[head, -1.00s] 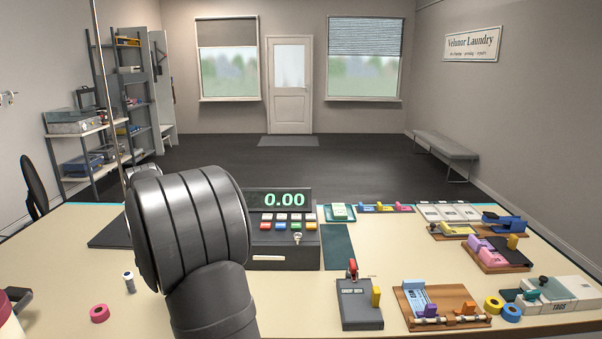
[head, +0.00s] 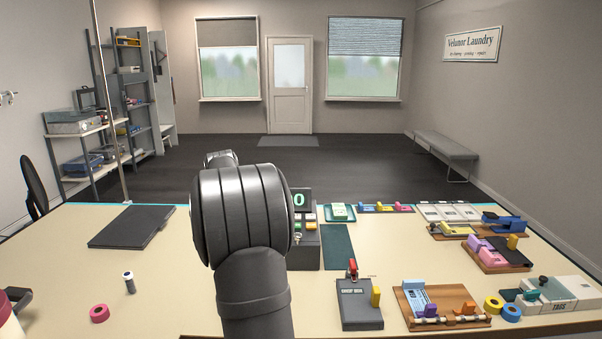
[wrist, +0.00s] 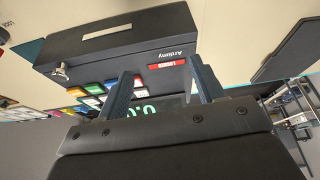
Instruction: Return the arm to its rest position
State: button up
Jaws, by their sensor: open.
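My arm (head: 255,290) rises in the middle of the head view, in front of the cash register (head: 304,250). Its links hide my gripper in that view. In the wrist view my gripper (wrist: 163,82) shows two dark fingers set apart with nothing held between them. The cash register (wrist: 130,45) lies beyond the fingers there, upside down in the picture, with its keys, drawer key and part of its green display in sight. I cannot tell the exact gap between the fingers and the register.
A black flat pad (head: 132,227) lies at the table's left rear, by a thin upright pole (head: 113,120). A pink tape roll (head: 99,313) and a small bottle (head: 129,282) stand at left.

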jog(key=w+d+m+h, duration=0.1)
jog(key=w+d+m, duration=0.2)
jog(key=d, duration=1.3)
jog(key=shift+w+d+m, duration=0.3)
jog(key=shift+w+d, duration=0.05)
jog(key=shift+w, duration=0.3)
jog(key=shift+o, duration=0.5)
